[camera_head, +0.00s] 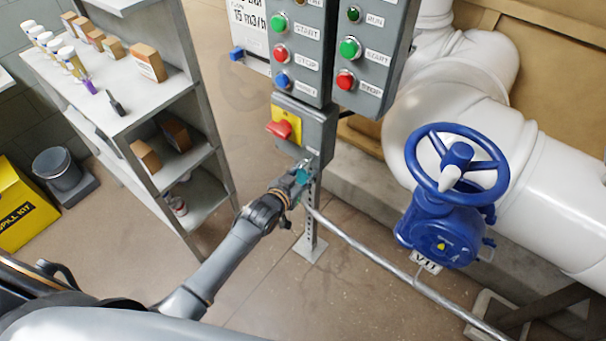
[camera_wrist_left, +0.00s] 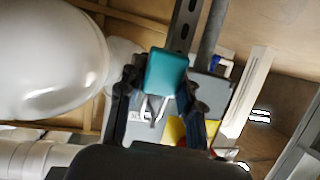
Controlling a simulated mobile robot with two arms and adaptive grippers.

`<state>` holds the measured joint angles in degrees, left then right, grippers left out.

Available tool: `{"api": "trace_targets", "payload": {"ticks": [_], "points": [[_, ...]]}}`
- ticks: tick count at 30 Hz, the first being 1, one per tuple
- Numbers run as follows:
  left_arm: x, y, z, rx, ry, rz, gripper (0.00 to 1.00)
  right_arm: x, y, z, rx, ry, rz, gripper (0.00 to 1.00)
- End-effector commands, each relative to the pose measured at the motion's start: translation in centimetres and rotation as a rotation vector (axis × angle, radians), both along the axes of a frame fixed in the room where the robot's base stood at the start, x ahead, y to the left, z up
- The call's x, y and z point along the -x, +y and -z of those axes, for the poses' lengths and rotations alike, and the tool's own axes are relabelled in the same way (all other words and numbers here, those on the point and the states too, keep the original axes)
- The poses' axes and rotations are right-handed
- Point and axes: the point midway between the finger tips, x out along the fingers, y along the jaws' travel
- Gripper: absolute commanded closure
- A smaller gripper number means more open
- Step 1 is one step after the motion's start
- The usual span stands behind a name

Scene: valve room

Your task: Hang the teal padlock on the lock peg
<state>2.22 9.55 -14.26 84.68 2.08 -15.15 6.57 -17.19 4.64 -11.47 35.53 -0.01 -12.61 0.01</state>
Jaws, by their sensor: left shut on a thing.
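The teal padlock (camera_wrist_left: 166,72) is between the two fingers of my left gripper (camera_wrist_left: 160,88) in the left wrist view. A pale metal loop shows just beyond its body. In the head view my left gripper (camera_head: 300,178) is shut on the padlock (camera_head: 302,173), just below the grey box (camera_head: 318,128) with the red handle (camera_head: 280,129) on a yellow plate. The padlock is small and partly covered by the fingers there. I cannot clearly make out the lock peg, nor tell whether the padlock touches it. My right gripper is not in view.
Push-button panels (camera_head: 297,45) stand above the grey box on a perforated post (camera_head: 313,215). A pipe rail (camera_head: 375,253) runs right from the post. A blue valve wheel (camera_head: 457,165) and white pipes (camera_head: 550,170) stand right. A shelf (camera_head: 125,85) with bottles and boxes stands left.

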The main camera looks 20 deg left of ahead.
Motion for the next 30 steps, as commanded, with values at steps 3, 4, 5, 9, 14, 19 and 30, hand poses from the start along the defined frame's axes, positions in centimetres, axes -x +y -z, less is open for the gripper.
{"api": "trace_targets", "payload": {"ticks": [3,4,5,9,14,19,30], "points": [[-0.04,-0.04,-0.04,0.000,-0.001,0.000,0.93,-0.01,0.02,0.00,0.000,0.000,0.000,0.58],[-0.04,-0.04,-0.04,0.000,-0.001,0.000,0.93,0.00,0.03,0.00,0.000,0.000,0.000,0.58],[-0.03,-0.04,-0.04,0.000,-0.001,0.000,0.93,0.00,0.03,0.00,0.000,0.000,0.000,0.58],[-0.03,-0.04,-0.04,0.000,-0.001,0.000,0.93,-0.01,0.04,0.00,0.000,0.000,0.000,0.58],[-0.07,-0.06,0.10,0.000,-0.001,0.000,0.93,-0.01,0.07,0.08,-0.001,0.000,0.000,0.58],[-0.23,-0.13,0.48,0.000,0.000,0.000,0.93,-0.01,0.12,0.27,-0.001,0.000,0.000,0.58],[-0.28,-0.16,0.55,0.000,-0.001,0.000,0.93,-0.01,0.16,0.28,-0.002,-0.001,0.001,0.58]]}}
